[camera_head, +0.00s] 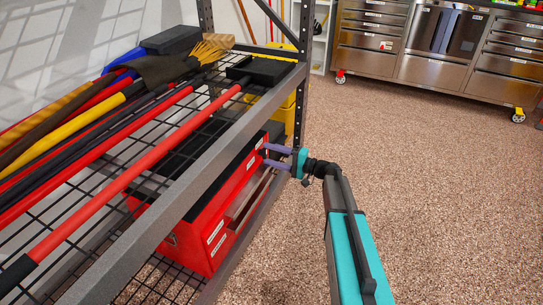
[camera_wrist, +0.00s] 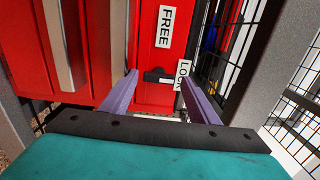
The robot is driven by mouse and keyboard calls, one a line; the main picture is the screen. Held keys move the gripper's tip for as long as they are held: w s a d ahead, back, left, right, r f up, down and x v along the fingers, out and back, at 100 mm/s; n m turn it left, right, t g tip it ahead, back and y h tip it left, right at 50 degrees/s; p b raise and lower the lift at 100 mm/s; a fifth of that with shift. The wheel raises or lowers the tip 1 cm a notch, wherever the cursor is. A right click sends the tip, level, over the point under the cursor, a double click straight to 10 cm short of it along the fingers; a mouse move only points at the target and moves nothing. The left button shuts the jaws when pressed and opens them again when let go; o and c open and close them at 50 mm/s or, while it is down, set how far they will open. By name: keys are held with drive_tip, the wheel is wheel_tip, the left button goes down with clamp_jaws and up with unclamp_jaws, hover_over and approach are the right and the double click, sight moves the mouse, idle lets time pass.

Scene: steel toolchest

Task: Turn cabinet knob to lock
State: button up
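The red steel toolchest (camera_head: 196,238) stands on the shelf unit's lower level, and its red front also shows in the wrist view (camera_wrist: 143,94). A small black knob (camera_wrist: 156,76) lies crosswise in the wrist view, on a red panel. A white FREE label (camera_wrist: 165,27) is above it, and a white LOCK label (camera_wrist: 182,70) is at its right end. My gripper (camera_head: 265,155) reaches the chest's far end from the right. Its purple fingers are open, one on each side of the knob in the wrist view (camera_wrist: 157,80). I cannot tell whether they touch it.
A grey metal shelf post (camera_head: 303,75) and wire shelf frame (camera_head: 150,235) stand close around the chest. Long-handled tools (camera_head: 150,155) lie on the upper shelf. Steel drawer cabinets (camera_head: 380,30) stand at the back. The speckled floor (camera_head: 430,160) to the right is clear.

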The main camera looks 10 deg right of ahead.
drive_tip(key=shift+w+f+n+b, duration=0.1)
drive_tip(key=shift+f+n+b, duration=0.2)
drive_tip(key=shift+b, duration=0.1)
drive_tip(key=n+b, duration=0.6)
drive_tip(key=n, duration=0.1)
drive_tip(key=shift+r+n, duration=0.15)
drive_tip(key=shift+n, duration=0.25)
drive_tip(key=n+b, duration=0.3)
drive_tip(key=n, duration=0.2)
drive_tip(key=shift+r+b, duration=0.15)
drive_tip(key=shift+b, duration=0.15)
drive_tip(key=n+b, duration=0.2)
drive_tip(key=n, duration=0.2)
drive_tip(key=shift+a+n, duration=0.1)
drive_tip(key=shift+n, duration=0.2)
drive_tip(key=p+v, duration=0.4)
drive_tip(key=v, duration=1)
drive_tip(key=s+a+f+m+g+h+p, duration=0.5)
drive_tip(key=s+a+f+g+p, duration=0.4)
drive_tip(key=s+a+f+p, duration=0.5)
drive_tip(key=shift+s+a+f+m+g+p, duration=0.35)
drive_tip(key=shift+s+a+m+p, duration=0.65)
drive_tip(key=shift+s, duration=1.4)
